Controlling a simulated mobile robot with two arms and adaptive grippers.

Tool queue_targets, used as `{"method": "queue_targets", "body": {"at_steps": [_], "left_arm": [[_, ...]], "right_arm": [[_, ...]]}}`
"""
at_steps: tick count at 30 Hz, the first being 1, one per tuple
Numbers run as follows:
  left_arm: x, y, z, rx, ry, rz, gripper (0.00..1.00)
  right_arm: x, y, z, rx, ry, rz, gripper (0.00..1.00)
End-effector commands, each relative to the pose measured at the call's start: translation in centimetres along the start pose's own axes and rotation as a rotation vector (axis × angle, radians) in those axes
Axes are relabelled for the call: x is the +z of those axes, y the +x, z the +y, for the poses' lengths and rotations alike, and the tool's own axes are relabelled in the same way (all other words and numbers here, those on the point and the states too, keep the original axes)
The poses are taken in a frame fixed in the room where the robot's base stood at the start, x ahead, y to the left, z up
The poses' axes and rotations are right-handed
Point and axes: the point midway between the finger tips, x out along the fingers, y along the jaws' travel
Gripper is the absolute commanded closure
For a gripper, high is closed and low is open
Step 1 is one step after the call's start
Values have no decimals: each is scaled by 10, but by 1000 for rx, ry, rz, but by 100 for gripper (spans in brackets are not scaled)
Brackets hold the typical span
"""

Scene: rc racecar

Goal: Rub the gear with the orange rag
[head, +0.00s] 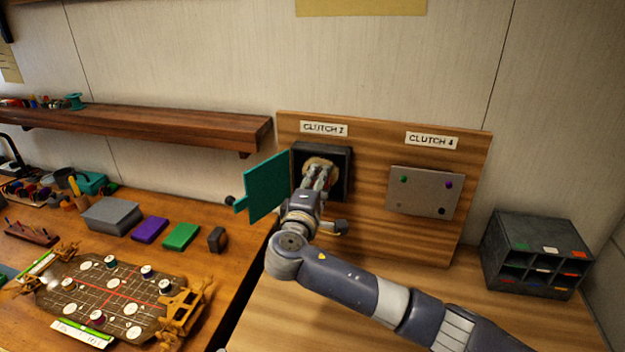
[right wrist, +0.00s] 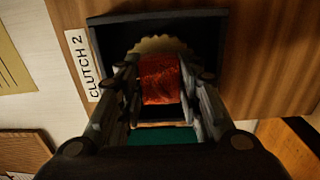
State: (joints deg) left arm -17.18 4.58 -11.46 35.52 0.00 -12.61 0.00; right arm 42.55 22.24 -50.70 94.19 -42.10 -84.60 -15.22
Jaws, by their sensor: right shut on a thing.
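The gear (head: 318,163) is a tan toothed disc inside the open dark box (head: 346,160) under the CLUTCH 2 label. Its toothed edge also shows in the right wrist view (right wrist: 160,44). My right gripper (head: 319,178) reaches into the box and is shut on the orange rag (right wrist: 162,80), which looks red-orange between the fingers. The rag is in front of the gear and hides much of it; I cannot tell whether they touch. My left gripper is not in view.
The teal door (head: 268,188) of the box stands open on the left. A closed metal panel (head: 425,192) is under CLUTCH 4. A dark compartment organizer (head: 540,253) stands at right. The left bench holds a game board (head: 110,300), a purple block (head: 150,230) and a green block (head: 182,236).

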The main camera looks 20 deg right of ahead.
Motion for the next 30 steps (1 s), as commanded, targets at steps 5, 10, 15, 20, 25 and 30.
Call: {"method": "queue_targets", "body": {"at_steps": [5,10,15,20,25,30], "left_arm": [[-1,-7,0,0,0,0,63],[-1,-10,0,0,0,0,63],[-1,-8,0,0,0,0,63],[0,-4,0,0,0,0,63],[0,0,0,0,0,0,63],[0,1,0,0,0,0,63]], "right_arm": [[17,0,1,0,-2,-3,86],[28,-1,1,1,-1,-2,86],[26,1,0,1,0,-1,86],[13,0,-1,0,2,1,86],[0,-1,-1,0,1,-1,86],[-6,-1,0,0,0,-1,86]]}}
